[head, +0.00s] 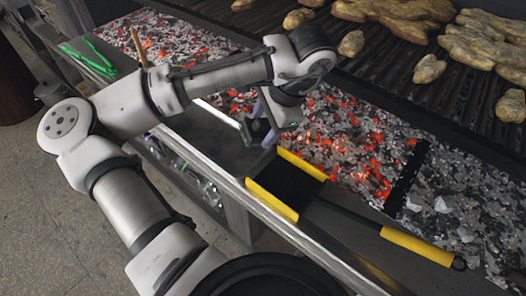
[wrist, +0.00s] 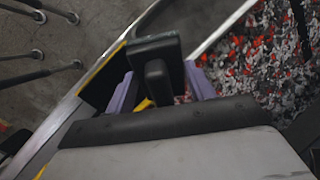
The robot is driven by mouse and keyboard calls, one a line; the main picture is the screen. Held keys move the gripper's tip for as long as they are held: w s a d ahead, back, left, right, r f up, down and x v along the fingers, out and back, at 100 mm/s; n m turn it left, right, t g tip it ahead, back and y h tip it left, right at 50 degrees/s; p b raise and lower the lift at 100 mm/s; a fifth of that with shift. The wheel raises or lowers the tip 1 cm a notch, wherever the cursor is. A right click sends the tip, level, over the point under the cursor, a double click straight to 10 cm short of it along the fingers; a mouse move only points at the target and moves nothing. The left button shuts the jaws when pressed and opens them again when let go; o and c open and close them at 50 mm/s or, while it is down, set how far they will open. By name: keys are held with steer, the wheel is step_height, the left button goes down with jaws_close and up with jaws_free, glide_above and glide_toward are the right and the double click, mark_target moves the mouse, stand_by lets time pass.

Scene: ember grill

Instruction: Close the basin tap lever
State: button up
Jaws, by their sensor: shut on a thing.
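My gripper (wrist: 160,88) points down with its purple fingers on both sides of a black, lever-like piece (wrist: 157,72), shut on it. This looks like the basin tap lever, a stubby dark handle with a wide flat end. In the head view my gripper (head: 266,120) is beside the bed of coals, and the dark lever (head: 258,131) shows only in part between the fingers. The dark grey basin area (head: 205,138) lies to the left of it. The rest of the tap is hidden by my arm and fingers.
Glowing coals (head: 345,150) lie just right of my gripper, under a grill (head: 440,85) with several pieces of food. A black pan-like tool with yellow edges (head: 275,197) and a yellow handle (head: 416,246) lies close in front. Green tongs (head: 85,58) lie far left.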

step_height(320, 180, down, 10)
steer(key=shift+f, duration=0.25)
steer(key=o, duration=0.9)
steer(key=shift+r, duration=0.15)
steer(key=v, duration=1.1)
steer(key=shift+d+r+b, duration=0.2)
steer(key=shift+r+b, duration=0.1)
steer(key=shift+r, duration=0.05)
